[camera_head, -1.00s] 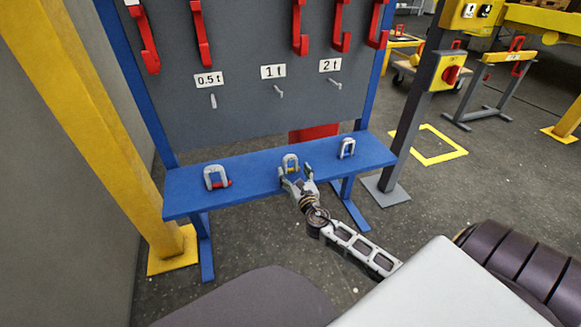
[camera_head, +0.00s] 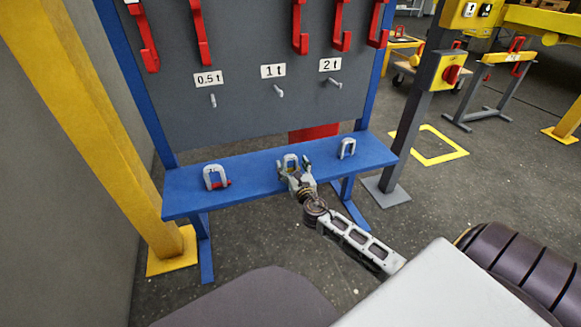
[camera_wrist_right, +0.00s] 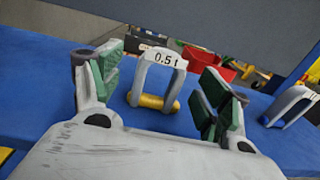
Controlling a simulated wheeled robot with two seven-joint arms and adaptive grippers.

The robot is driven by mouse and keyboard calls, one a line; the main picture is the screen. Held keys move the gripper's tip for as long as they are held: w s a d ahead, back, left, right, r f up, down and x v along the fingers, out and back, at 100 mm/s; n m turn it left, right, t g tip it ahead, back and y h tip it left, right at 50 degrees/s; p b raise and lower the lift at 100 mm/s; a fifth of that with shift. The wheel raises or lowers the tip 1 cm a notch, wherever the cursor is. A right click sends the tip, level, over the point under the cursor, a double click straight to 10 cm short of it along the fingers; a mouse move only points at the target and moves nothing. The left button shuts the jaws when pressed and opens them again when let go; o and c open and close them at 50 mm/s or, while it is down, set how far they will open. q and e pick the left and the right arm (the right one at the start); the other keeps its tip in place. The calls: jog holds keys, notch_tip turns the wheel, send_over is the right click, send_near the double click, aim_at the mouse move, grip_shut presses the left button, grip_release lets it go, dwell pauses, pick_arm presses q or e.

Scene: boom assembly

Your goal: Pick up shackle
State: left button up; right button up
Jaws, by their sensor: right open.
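Three grey shackles stand on the blue shelf (camera_head: 250,172). The middle shackle (camera_head: 290,159) has a yellow pin; the wrist view shows it upright (camera_wrist_right: 167,57), marked "0.5 t". The left shackle (camera_head: 214,173) has a red pin. The right shackle (camera_head: 347,146) also shows at the right edge of the wrist view (camera_wrist_right: 290,102). My right gripper (camera_head: 295,170) is open at the middle shackle. In the wrist view its green-padded fingers (camera_wrist_right: 166,92) stand apart on either side, with the shackle between and ahead of them. My left gripper is not in view.
A grey board (camera_head: 240,115) with pegs labelled 0.5 t, 1 t and 2 t and red hooks (camera_head: 300,30) rises behind the shelf. A yellow post (camera_head: 90,130) stands at the left, a grey post (camera_head: 408,125) at the right. The shelf between the shackles is clear.

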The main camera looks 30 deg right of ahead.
aim_at(290, 168)
jog(key=shift+x, duration=0.8)
jog(key=shift+w+d+b, duration=0.15)
jog(key=shift+w+b, duration=0.15)
jog(key=shift+b, duration=0.05)
jog(key=shift+w+d+r, duration=0.1)
jog(key=shift+w+d, duration=0.05)
jog(key=shift+w, duration=0.35)
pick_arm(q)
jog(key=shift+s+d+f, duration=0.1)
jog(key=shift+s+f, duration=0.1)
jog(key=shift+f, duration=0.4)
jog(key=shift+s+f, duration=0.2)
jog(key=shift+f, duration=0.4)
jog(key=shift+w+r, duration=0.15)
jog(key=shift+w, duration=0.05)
pick_arm(e)
jog(key=shift+c, duration=1.3)
jog(key=c, duration=1)
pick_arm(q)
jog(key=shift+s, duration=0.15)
pick_arm(e)
jog(key=shift+c, duration=0.2)
